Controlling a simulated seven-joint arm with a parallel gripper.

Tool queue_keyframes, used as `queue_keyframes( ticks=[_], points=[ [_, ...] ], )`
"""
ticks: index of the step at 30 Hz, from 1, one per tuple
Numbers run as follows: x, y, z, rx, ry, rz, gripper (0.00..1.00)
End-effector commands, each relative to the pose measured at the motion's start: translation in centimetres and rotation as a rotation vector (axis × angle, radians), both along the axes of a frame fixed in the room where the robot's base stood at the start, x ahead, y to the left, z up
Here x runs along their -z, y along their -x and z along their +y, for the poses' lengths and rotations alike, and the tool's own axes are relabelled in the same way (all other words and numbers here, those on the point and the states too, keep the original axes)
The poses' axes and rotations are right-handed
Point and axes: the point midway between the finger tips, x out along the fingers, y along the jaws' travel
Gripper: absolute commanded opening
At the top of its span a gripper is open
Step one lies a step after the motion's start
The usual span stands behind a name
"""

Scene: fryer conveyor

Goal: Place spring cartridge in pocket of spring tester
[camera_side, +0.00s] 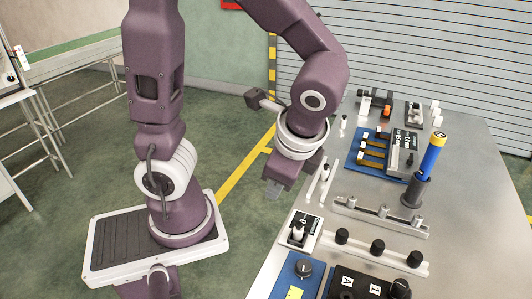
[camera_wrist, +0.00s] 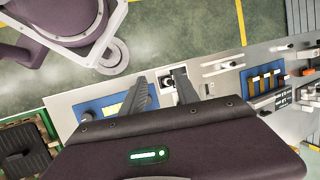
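My gripper (camera_side: 272,193) hangs at the left edge of the table, above the floor side, with nothing visible in it. In the wrist view its two fingers (camera_wrist: 161,77) are spread apart, with a gap between them. A small white device with a dark label and a black-topped part (camera_side: 298,232) stands near the left table edge; it also shows between the fingers in the wrist view (camera_wrist: 167,90). I cannot tell for sure which piece is the spring cartridge or the spring tester.
A blue-and-yellow cylinder (camera_side: 432,155) stands tilted in a grey holder (camera_side: 414,192). Nearby are a blue tray with yellow bars (camera_side: 365,168), a grey rail with pegs (camera_side: 380,216), a white rail with black knobs (camera_side: 395,258) and a blue knob panel (camera_side: 281,285). The right table side is clear.

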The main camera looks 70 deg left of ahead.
Motion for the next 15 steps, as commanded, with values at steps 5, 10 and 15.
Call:
queue_keyframes(
  ticks=[5,10,15],
  points=[
    [-5.5,2.7,0.1,-0.419,0.356,-0.354,0.37],
    [-8.2,3.7,-0.5,-0.609,0.551,-0.577,0.37],
    [-8.8,3.9,-0.7,-0.646,0.593,-0.624,0.37]
  ],
)
